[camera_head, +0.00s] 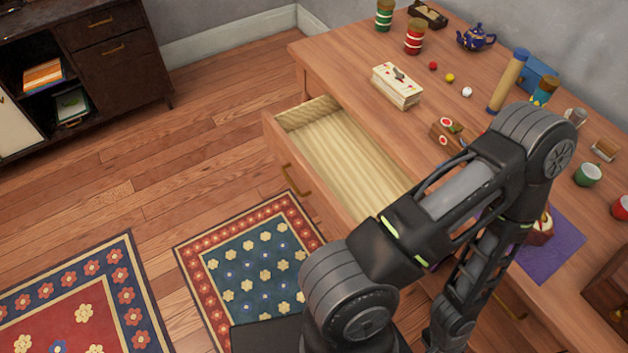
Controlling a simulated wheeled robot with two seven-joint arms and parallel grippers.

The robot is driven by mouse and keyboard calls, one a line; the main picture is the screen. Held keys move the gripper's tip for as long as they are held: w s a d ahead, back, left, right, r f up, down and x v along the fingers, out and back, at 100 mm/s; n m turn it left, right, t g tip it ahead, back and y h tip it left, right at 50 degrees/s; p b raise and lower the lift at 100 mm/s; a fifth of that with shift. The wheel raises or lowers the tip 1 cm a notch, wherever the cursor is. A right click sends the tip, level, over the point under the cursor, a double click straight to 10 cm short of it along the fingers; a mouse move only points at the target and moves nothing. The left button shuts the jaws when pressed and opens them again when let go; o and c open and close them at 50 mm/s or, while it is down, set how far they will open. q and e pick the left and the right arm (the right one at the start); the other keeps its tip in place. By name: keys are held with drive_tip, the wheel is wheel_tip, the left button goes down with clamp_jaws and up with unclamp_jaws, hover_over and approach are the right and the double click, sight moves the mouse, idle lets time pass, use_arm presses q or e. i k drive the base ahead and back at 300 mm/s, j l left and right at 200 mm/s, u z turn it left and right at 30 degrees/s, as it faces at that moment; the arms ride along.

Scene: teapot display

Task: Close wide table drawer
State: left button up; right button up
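The wide drawer (278,150) of the wooden table (340,52) is pulled out. Its pale striped inside looks empty where it shows. A curved brass handle (296,181) is on its front panel. The near right part of the drawer is hidden behind one of my dark arms, which rises from the bottom of the view and bends over the table. The fingers of that arm do not show. My other gripper is not in the view either. No contact between a gripper and the drawer can be seen.
On the tabletop are a stack of cards (397,85), a blue teapot (476,37), striped jars (414,37), small balls (450,77), a rolled tube (507,82) and a green mug (588,174). A patterned rug (250,265) lies before the drawer. A dark cabinet (125,70) stands at the left.

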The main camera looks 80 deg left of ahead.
sight(347, 178)
drive_tip(key=i+u, duration=0.1)
drive_tip(key=i, duration=0.3)
drive_tip(key=u, duration=3)
